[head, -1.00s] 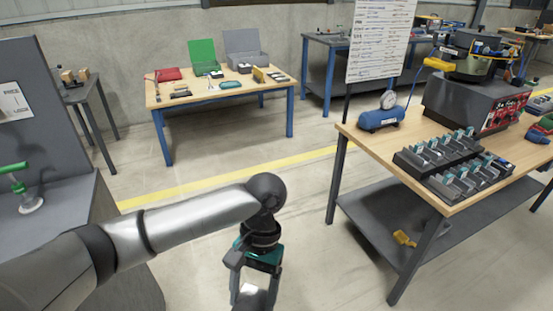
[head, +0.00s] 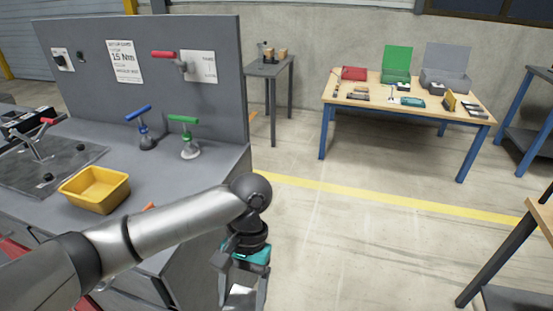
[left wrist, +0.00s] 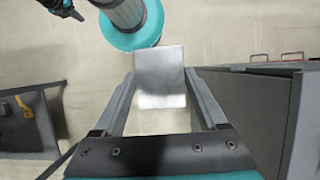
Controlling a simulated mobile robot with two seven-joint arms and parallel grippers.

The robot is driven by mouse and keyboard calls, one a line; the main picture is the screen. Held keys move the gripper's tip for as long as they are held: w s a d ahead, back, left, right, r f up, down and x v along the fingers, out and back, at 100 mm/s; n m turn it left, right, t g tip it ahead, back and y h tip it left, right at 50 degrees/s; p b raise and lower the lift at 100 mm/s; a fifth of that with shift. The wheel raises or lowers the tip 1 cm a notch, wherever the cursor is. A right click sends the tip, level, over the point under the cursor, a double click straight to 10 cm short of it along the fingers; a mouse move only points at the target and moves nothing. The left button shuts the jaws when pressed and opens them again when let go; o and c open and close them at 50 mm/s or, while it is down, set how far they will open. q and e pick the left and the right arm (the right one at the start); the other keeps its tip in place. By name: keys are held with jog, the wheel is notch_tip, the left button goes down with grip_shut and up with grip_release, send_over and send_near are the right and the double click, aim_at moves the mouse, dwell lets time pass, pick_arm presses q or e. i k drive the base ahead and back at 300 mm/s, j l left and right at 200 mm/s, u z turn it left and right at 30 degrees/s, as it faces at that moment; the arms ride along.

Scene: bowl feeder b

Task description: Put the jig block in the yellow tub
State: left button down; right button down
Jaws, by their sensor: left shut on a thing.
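The yellow tub (head: 95,190) stands on the grey bench at the left of the head view and looks empty. My left gripper (head: 240,300) points down in front of the bench's right end, over the floor, right of and apart from the tub. It is shut on the jig block (left wrist: 160,78), a pale silvery block between the fingertips in the left wrist view. The block shows partly at the bottom of the head view (head: 240,290). A dark and teal part at the top left of the left wrist view looks like my right gripper (left wrist: 62,8); its jaws are unclear.
On the grey bench (head: 215,160) a blue-handled tool (head: 143,130) and a green-handled tool (head: 187,140) stand behind the tub. A clamp fixture (head: 45,155) is left of it. A grey panel rises behind. Open floor lies right of the bench.

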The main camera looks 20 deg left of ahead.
aim_at(101, 197)
jog(key=i+l+u, duration=0.15)
jog(key=u, duration=0.35)
jog(key=i+l+u, duration=0.15)
jog(key=u, duration=0.35)
jog(key=l+u, duration=0.45)
jog(key=i+j, duration=0.05)
